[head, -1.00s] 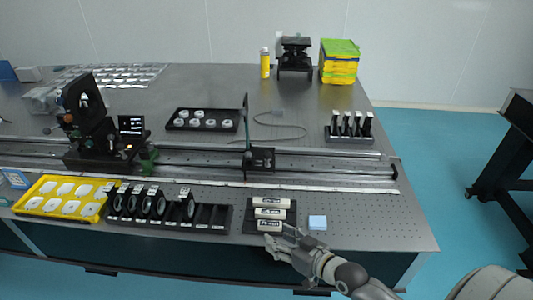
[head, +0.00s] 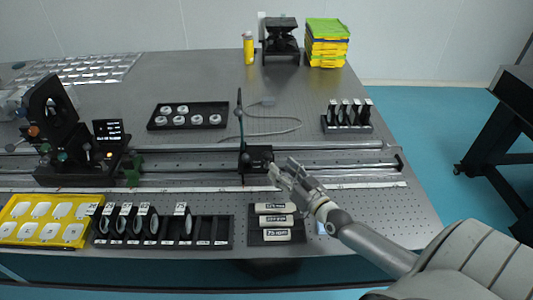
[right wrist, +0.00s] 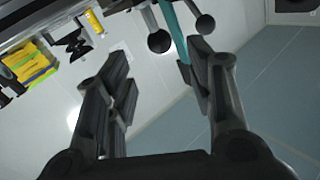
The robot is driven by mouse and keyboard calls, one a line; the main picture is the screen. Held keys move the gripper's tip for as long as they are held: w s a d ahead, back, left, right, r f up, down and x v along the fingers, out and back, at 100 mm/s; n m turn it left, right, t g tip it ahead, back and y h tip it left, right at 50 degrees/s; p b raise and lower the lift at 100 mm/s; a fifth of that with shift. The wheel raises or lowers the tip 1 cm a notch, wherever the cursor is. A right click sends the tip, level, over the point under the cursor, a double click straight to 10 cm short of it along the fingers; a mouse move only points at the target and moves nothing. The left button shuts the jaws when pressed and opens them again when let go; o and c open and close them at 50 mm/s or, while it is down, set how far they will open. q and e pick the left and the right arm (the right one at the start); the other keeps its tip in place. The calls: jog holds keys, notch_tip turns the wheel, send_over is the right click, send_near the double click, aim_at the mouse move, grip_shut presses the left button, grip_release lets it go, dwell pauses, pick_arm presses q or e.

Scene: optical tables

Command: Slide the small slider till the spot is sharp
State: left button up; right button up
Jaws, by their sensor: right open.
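The small slider (head: 257,155) is a black carriage on the long rail, right of the table's middle in the head view. A thin teal upright plate (head: 240,118) stands at its left end. My right gripper (head: 279,172) is open and empty, just right of and in front of the slider. In the right wrist view, the open fingers (right wrist: 165,92) have a teal strip (right wrist: 174,32) and dark round knobs (right wrist: 160,41) beyond them, near the right finger. Whether they touch, I cannot tell. No light spot is clear to me. My left gripper is out of view.
A black optical device (head: 52,130) with a small dark screen (head: 108,135) stands at the rail's left. In front are a yellow tray (head: 12,232), a black lens rack (head: 210,240) and white labelled blocks (head: 276,221). A black tray (head: 187,126) and cable (head: 292,128) lie behind.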

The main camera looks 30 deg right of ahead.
aim_at(270, 158)
jog(key=w, duration=0.3)
jog(key=shift+w+a, duration=0.1)
jog(key=shift+w, duration=0.1)
jog(key=w, duration=0.4)
jog(key=shift+w+a+f, duration=0.1)
jog(key=shift+w, duration=0.5)
jog(key=shift+c, duration=0.6)
jog(key=c, duration=1)
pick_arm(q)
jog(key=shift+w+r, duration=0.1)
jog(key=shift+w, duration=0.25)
pick_arm(e)
grip_shut()
